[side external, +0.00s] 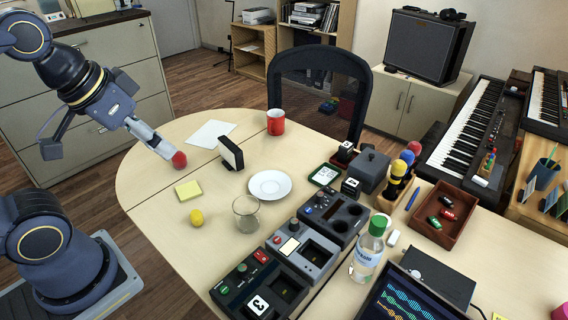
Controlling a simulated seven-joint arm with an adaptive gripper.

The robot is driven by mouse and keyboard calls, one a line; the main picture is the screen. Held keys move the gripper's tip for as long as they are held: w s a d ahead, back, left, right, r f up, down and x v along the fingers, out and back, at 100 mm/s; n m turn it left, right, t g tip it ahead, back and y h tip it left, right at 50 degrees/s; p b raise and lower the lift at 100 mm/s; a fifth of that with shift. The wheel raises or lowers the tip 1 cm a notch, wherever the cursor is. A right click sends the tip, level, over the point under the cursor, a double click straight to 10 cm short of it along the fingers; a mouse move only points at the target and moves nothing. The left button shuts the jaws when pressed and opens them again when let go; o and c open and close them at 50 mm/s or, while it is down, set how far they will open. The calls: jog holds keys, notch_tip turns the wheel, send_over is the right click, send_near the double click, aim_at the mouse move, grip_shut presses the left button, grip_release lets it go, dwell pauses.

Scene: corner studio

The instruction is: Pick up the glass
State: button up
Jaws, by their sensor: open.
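The glass (246,214) is a clear, empty-looking tumbler standing upright on the pale wooden table, just below a white saucer (270,185). My gripper (106,150) is at the upper left, by the table's rounded left end, well apart from the glass. Its two fingers are spread wide with nothing between them. A red ball (179,160) shows right at the tip of the right finger; I cannot tell whether they touch.
A yellow sticky pad (188,190) and a small yellow object (196,217) lie left of the glass. Dark device boxes (303,250) stand close on its right, with a bottle (367,252) beyond.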

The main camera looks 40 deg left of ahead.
jog(key=o, duration=0.5)
